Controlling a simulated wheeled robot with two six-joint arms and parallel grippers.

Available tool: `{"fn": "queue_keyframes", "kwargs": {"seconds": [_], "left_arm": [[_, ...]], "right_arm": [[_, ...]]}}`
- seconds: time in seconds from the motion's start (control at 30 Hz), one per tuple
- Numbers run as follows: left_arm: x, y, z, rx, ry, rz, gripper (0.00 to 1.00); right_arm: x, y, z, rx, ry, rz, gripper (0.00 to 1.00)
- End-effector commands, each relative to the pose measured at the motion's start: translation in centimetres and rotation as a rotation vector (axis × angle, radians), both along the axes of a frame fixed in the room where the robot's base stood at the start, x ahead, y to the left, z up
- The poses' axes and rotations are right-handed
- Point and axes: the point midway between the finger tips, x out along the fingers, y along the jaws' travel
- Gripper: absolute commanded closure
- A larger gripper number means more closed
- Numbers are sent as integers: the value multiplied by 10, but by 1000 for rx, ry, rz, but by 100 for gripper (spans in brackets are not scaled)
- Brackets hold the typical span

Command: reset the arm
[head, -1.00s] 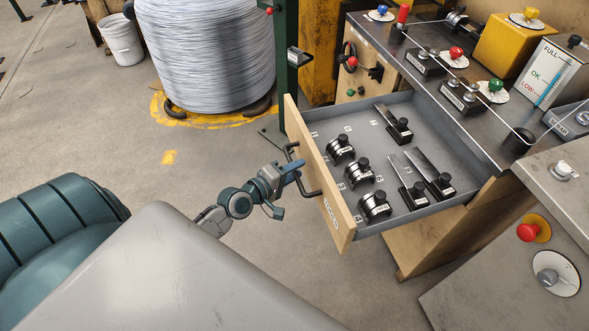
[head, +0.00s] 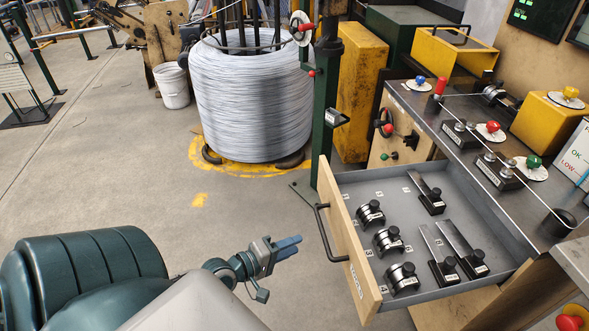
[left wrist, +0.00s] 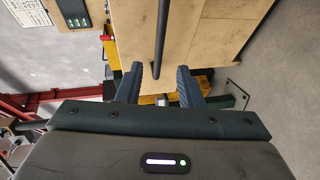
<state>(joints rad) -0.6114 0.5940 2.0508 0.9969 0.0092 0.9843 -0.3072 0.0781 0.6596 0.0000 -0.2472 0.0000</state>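My left gripper (head: 288,243) is in the lower middle of the head view, to the left of the open drawer (head: 345,225) and apart from its black handle (head: 325,232). In the left wrist view the two fingers of my left gripper (left wrist: 158,88) stand apart with nothing between them. The handle (left wrist: 161,40) shows ahead of the fingertips there, in front of the wooden drawer front (left wrist: 205,35). My right gripper is not in the head view.
The drawer holds several black-and-metal tools, such as a roller piece (head: 388,240). The workbench (head: 430,105) above carries knobs and a taut wire. A large wire coil (head: 250,105) stands behind on the floor. The floor (head: 110,200) to the left is clear.

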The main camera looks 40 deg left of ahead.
Motion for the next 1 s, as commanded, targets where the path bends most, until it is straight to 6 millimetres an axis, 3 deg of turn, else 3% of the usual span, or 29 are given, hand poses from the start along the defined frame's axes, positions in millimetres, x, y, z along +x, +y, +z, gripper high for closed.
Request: {"fn": "queue_keyframes", "kwargs": {"seconds": [0.43, 0.57, 0.67, 0.77, 0.87, 1.0], "left_arm": [[0, 0, 0, 1, 1, 0, 66], [1, 8, -20, 53, 19, 13, 66], [-1, 27, -63, 175, 66, 36, 66], [-11, 50, -130, 357, 156, 47, 66], [-33, 68, -202, 545, 270, 23, 66], [-80, 77, -299, 782, 446, -77, 66]], "right_arm": [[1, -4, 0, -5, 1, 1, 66], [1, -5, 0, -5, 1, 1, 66], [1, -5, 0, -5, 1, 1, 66], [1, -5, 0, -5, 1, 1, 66], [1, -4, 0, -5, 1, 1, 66], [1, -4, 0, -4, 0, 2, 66]]}}
